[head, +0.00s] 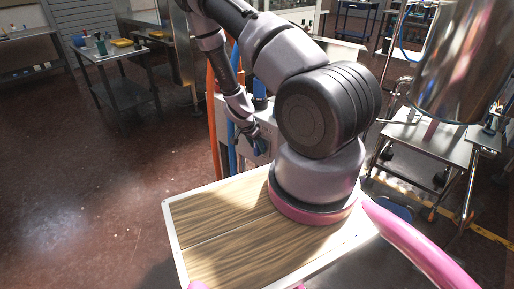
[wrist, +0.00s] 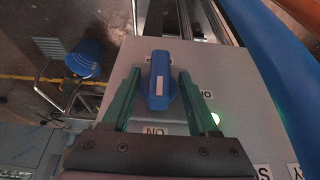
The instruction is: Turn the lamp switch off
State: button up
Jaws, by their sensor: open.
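The lamp switch is a blue rotary handle (wrist: 159,88) with a pale stripe, on a grey panel (wrist: 235,85) in the wrist view. Its long grip points up and down the picture. My gripper (wrist: 159,74) is open, with one green finger on each side of the handle. I cannot tell if either finger touches it. A label (wrist: 157,130) reading ON upside down lies below the handle, and a second label (wrist: 206,94) is partly hidden by the right finger. A green light (wrist: 215,118) glows to the right. In the head view my gripper (head: 257,142) is small beside the panel.
Thick blue hose (wrist: 270,45) runs along the right of the panel in the wrist view. An orange hose (head: 212,125) hangs left of the panel in the head view. A steel vessel on a wheeled stand (head: 405,150) is to the right. Open floor (head: 90,190) lies left.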

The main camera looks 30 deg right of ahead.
jog(key=shift+d+f, duration=0.15)
jog(key=shift+f, duration=0.3)
jog(key=shift+c, duration=0.3)
grip_shut()
